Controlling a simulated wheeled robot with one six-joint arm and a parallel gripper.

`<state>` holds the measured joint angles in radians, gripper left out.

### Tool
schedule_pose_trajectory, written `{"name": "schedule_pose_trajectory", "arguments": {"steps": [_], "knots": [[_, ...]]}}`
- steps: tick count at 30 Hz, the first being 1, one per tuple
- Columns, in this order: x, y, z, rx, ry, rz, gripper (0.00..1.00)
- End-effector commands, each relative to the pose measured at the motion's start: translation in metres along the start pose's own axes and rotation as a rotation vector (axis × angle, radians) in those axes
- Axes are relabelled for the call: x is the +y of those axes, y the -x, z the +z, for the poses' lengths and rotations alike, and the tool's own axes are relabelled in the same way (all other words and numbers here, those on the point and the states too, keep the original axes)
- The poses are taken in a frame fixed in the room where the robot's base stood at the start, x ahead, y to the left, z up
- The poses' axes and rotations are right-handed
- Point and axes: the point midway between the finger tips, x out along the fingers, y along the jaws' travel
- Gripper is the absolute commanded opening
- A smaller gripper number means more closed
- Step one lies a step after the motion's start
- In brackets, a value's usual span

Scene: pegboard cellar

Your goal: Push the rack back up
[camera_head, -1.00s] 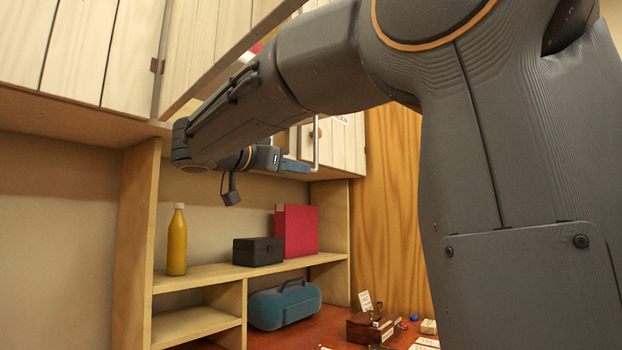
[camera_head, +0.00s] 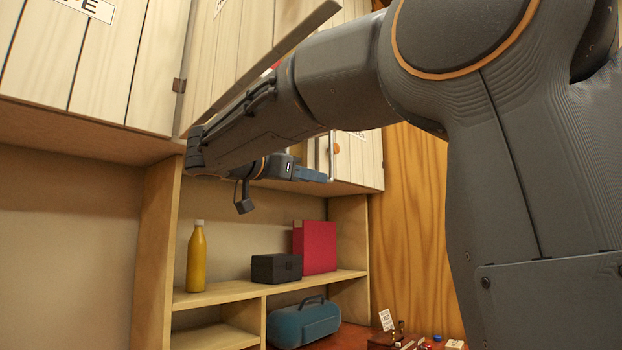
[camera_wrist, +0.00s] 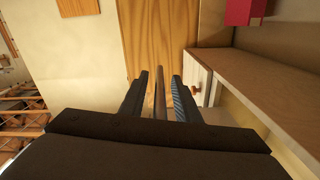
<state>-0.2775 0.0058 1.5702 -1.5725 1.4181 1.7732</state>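The rack is not clearly seen as a whole. A thin pale upright bar (camera_head: 331,157), perhaps part of it, shows under the upper cabinet beside my gripper (camera_head: 312,174) in the head view. My gripper is at the end of my raised arm, just below the cabinet's underside. In the wrist view my gripper (camera_wrist: 161,80) has its two fingers apart. A narrow brown bar (camera_wrist: 159,95) shows in the gap between them. I cannot tell whether it lies between the fingers or beyond them, or whether it is touched. My arm hides much of the cabinet front.
A raised cabinet door (camera_head: 262,65) is above my arm. A white door with an orange knob (camera_head: 336,147) is near my gripper. A yellow bottle (camera_head: 196,258), black box (camera_head: 277,268) and red binder (camera_head: 318,247) stand on the shelf. A blue case (camera_head: 303,322) is below.

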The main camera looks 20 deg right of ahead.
Motion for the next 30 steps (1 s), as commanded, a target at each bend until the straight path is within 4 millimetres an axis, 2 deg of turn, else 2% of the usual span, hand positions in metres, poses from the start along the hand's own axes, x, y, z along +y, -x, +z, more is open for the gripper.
{"name": "schedule_pose_trajectory", "arguments": {"steps": [6,12,23,28,30], "knots": [[-0.001,0.037,0.001,-0.001,-0.001,-0.004,0.29],[0.0,0.062,0.0,0.0,-0.001,-0.002,0.29],[0.0,0.069,-0.001,0.0,-0.001,0.0,0.29],[-0.001,0.07,0.005,-0.008,-0.006,-0.005,0.02],[-0.003,0.071,0.014,-0.022,-0.018,-0.011,0.0]]}}
